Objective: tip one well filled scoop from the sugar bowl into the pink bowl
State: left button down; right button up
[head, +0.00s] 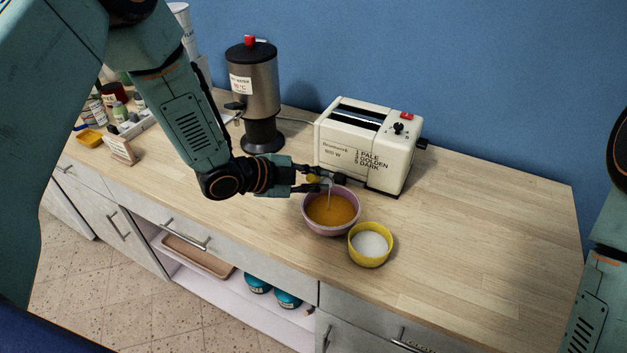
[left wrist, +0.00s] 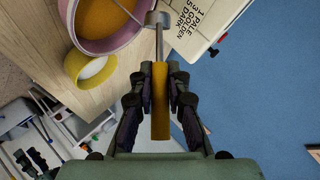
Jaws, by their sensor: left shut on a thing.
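The pink bowl (head: 306,218) stands on the counter with an orange filling inside. The sugar bowl (head: 370,258) is yellow, holds white sugar, and stands just right of it, nearer the front edge. My left gripper (head: 322,182) is at the back of the pink bowl, shut on the yellow handle of a scoop. In the left wrist view the scoop's handle (left wrist: 160,105) is between the fingers, and its metal head (left wrist: 157,18) shows beside the pink bowl (left wrist: 146,36). I cannot tell whether the head holds sugar. My right gripper is not in view.
A cream toaster (head: 365,150) stands close behind the pink bowl. A hot water dispenser (head: 255,95) stands at the back left. Jars, a yellow dish (head: 90,138) and a small sign (head: 120,150) are at the far left. The counter (head: 480,240) to the right is clear.

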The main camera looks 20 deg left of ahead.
pick_arm(q)
jog(key=s+f+m+t+b, duration=0.1)
jog(key=b, duration=0.2)
jog(key=s+d+f+m+t+y+b, duration=0.1)
jog(key=m+b, duration=0.1)
jog(key=b, duration=0.2)
jog(key=d+f+m+t+y+b, duration=0.1)
jog(key=b, duration=0.3)
jog(key=shift+s+d+t, duration=0.2)
jog(key=shift+s+t, duration=0.1)
jog(key=shift+s, duration=0.1)
jog(key=shift+s+d+f+m+t+b, duration=0.25)
jog(key=shift+m+t+b, duration=0.45)
jog(key=shift+b, duration=1.1)
